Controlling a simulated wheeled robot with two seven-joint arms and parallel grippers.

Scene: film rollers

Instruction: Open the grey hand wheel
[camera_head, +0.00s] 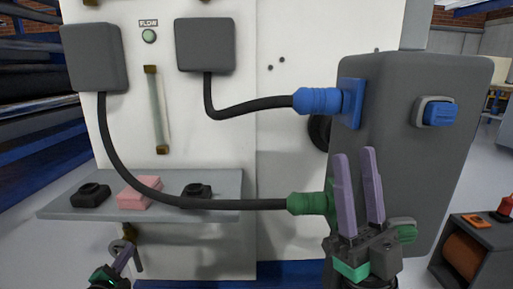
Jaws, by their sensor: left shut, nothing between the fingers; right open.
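A small grey hand wheel (117,246) shows below the shelf at the lower left, on a valve with a brass-coloured part (129,231). It is small in the picture and partly covered by my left gripper. My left gripper (127,249) is shut and empty, its purple fingers pointing up and right at the wheel. I cannot tell whether they touch it. My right gripper (354,153) is open and empty, its purple fingers pointing up in front of the large grey box (400,150).
Blue (318,101) and green (308,204) connectors plug into the grey box, with black hoses from the white panel (280,30). A grey shelf (225,180) holds two black pieces and a pink block (139,192). A dark cart (475,260) stands at lower right.

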